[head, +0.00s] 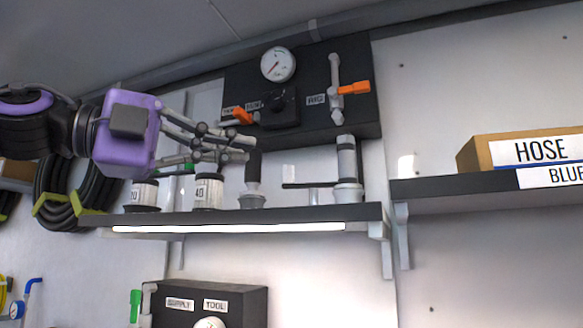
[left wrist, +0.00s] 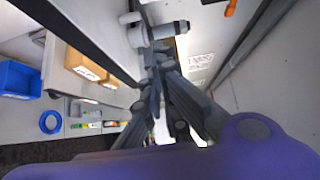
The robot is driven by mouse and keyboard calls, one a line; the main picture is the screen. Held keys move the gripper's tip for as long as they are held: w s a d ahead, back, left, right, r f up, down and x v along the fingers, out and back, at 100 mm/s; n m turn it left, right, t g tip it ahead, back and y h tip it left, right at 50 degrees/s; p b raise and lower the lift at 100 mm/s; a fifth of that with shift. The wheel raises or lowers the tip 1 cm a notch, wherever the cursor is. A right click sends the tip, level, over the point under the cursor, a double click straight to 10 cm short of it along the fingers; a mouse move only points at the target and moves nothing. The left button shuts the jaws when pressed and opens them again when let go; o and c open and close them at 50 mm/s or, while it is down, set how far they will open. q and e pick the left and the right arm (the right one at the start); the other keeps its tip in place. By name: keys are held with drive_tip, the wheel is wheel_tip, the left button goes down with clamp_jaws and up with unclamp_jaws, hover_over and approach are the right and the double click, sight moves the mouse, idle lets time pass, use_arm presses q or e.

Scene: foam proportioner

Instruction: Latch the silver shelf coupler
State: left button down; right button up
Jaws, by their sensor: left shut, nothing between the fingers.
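The silver shelf coupler (head: 347,165) stands upright on the right part of the lit shelf (head: 290,214) in the head view. A dark lever (head: 310,185) sticks out level to its left, near its base. In the left wrist view, what looks like the coupler (left wrist: 140,37) lies beyond the fingertips. My left gripper (head: 245,149) is purple with grey fingers. It is shut and empty, left of the coupler and apart from it, above the shelf jars. The fingers also show in the left wrist view (left wrist: 156,62). My right gripper is not in view.
Two labelled jars (head: 208,191) (head: 142,195) and a dark-handled fitting (head: 253,175) stand on the shelf. A dark panel (head: 300,95) with a gauge and orange levers hangs behind. A hose box (head: 530,150) sits on the right shelf (head: 450,188).

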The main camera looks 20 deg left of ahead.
sight(284, 167)
use_arm(q)
drive_tip(key=x, duration=0.9)
drive_tip(key=shift+w+f, duration=0.2)
drive_tip(key=shift+w+a+r, duration=0.1)
drive_tip(key=shift+w+a, duration=0.25)
drive_tip(key=shift+w, duration=0.25)
drive_tip(key=shift+w+a, duration=0.35)
drive_tip(key=shift+w, duration=0.2)
drive_tip(key=shift+w+a, duration=0.3)
drive_tip(key=shift+w, duration=0.1)
drive_tip(key=shift+r, duration=0.1)
drive_tip(key=shift+a, duration=0.1)
